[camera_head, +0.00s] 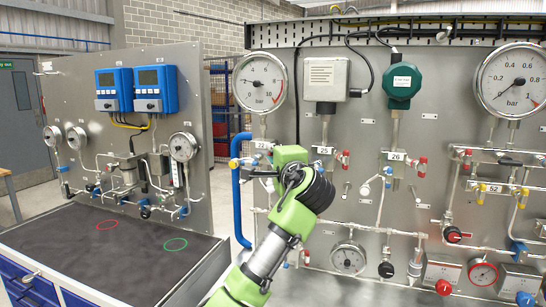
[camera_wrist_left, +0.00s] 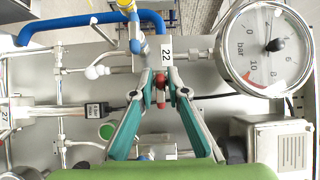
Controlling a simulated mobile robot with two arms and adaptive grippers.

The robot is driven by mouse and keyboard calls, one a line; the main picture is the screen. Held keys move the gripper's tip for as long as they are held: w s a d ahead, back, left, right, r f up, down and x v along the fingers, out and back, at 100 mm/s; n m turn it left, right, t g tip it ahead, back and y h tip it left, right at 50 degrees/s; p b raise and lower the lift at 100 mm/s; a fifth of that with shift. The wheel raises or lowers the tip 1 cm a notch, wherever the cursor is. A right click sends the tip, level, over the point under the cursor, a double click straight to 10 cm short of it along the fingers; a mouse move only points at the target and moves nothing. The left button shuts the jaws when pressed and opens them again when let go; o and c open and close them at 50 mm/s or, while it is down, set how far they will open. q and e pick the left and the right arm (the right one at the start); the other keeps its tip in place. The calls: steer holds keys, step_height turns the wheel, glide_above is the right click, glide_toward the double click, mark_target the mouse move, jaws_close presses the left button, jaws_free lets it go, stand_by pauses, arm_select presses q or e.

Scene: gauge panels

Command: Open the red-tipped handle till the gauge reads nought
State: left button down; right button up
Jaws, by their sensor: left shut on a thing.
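My left gripper (camera_wrist_left: 161,80) is shut on a small red-tipped handle (camera_wrist_left: 161,77) just below the number 22 tag in the wrist view. In the head view the left gripper (camera_head: 266,174) reaches the panel beneath that tag, and its own wrist hides most of the handle. A round bar gauge (camera_head: 261,82) sits above on the panel. It also shows at the upper right of the wrist view (camera_wrist_left: 262,50). Its needle points toward the low part of the scale, at about 2, off nought. My right gripper is not in view.
A thick blue pipe (camera_head: 237,190) runs close left of my gripper. A grey box (camera_head: 326,78) and a green sensor (camera_head: 402,84) stand to the right. More red-tipped handles (camera_head: 343,158) are close by. A dark-topped bench (camera_head: 100,250) lies at left.

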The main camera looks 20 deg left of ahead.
arm_select(q)
steer(key=c, duration=2.2)
jaws_free()
steer(key=shift+o, duration=0.2)
steer(key=v, duration=1.2)
steer(key=shift+f, duration=0.2)
